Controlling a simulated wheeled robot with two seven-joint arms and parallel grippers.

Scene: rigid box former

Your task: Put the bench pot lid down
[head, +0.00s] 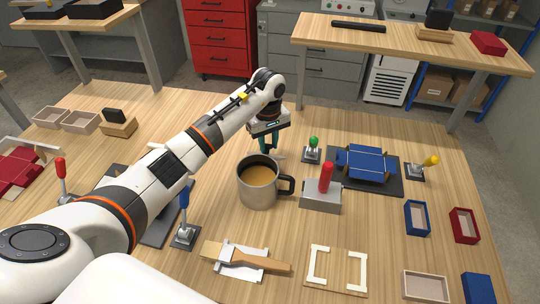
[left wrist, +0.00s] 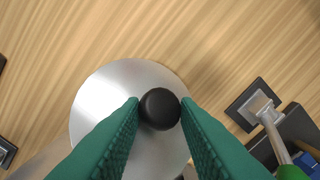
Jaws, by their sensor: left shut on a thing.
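The pot lid (left wrist: 100,95) is a round silver disc with a black knob (left wrist: 160,108), seen from above in the left wrist view. My left gripper (head: 268,145) has green fingers, shut on the knob from both sides. In the head view it is just behind the steel pot (head: 258,195), which has a dark handle and holds brown liquid. The pot is open at the top. The lid is mostly hidden behind the pot there, so I cannot tell whether it touches the table. My right gripper is not in view.
A green-handled clamp (head: 312,150) stands right of my gripper, beside a blue box on a dark former (head: 386,183). A grey block with a red handle (head: 321,193) is right of the pot. A brush (head: 250,260) lies in front. Bare wood lies behind and left of the lid.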

